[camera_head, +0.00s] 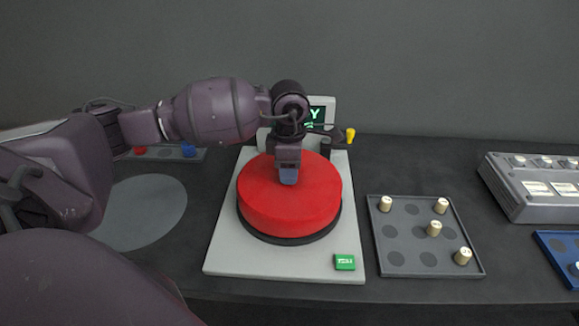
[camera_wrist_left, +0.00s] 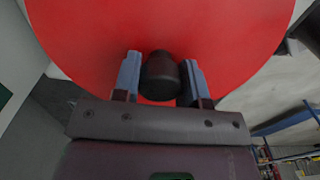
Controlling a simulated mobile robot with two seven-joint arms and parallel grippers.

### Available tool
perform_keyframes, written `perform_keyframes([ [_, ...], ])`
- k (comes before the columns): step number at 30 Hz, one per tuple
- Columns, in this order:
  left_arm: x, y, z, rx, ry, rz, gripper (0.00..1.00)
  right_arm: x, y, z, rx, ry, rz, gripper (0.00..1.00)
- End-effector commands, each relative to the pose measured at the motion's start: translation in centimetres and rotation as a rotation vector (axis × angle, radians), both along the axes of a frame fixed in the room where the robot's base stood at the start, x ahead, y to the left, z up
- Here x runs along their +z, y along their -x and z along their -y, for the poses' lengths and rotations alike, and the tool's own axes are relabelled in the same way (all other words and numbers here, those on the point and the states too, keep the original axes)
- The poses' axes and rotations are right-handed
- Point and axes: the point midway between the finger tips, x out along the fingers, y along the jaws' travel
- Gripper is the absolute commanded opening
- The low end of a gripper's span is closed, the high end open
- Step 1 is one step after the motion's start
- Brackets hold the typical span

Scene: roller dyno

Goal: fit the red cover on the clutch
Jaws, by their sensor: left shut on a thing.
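The red cover (camera_head: 292,205) is a wide round disc in the middle of the head view. It sits over a black round base, the clutch (camera_head: 290,239), whose dark rim shows beneath it on a light grey plate (camera_head: 225,258). My left gripper (camera_head: 289,180) points down at the middle of the cover. In the left wrist view the gripper's blue fingers (camera_wrist_left: 160,80) stand either side of a black knob (camera_wrist_left: 161,75) on the red cover (camera_wrist_left: 160,25), and are shut on it. Whether the cover is fully seated I cannot tell. My right gripper is not in view.
A green button (camera_head: 344,262) is at the plate's front right. A small screen (camera_head: 322,114) and a yellow-tipped lever (camera_head: 350,135) stand behind. A grey tray (camera_head: 408,238) with several cream pegs lies to the right, a grey console (camera_head: 535,188) farther right. A pale disc (camera_head: 145,212) lies left.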

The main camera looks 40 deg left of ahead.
Motion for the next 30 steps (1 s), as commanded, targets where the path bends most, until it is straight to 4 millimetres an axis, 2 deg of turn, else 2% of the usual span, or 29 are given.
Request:
perform_keyframes([
  [10, -0.7, 0.0, 0.0, 0.000, 0.000, 0.000, 0.02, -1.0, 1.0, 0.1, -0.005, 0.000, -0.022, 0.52],
  [11, -0.7, 0.0, 0.0, 0.000, -0.001, 0.001, 0.41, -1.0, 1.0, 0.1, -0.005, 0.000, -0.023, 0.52],
  [16, -0.6, 0.0, 0.0, 0.000, -0.001, 0.001, 0.67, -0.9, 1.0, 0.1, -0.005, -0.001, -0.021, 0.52],
  [22, -0.7, 0.0, 0.0, 0.000, 0.000, 0.000, 0.69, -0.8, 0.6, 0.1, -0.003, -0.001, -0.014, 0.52],
  [27, -0.7, 0.0, 0.0, 0.000, 0.000, -0.001, 0.90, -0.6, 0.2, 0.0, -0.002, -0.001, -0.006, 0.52],
  [30, -0.7, 0.0, 0.0, 0.000, 0.000, -0.001, 0.90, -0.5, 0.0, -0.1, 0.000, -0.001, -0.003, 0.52],
])
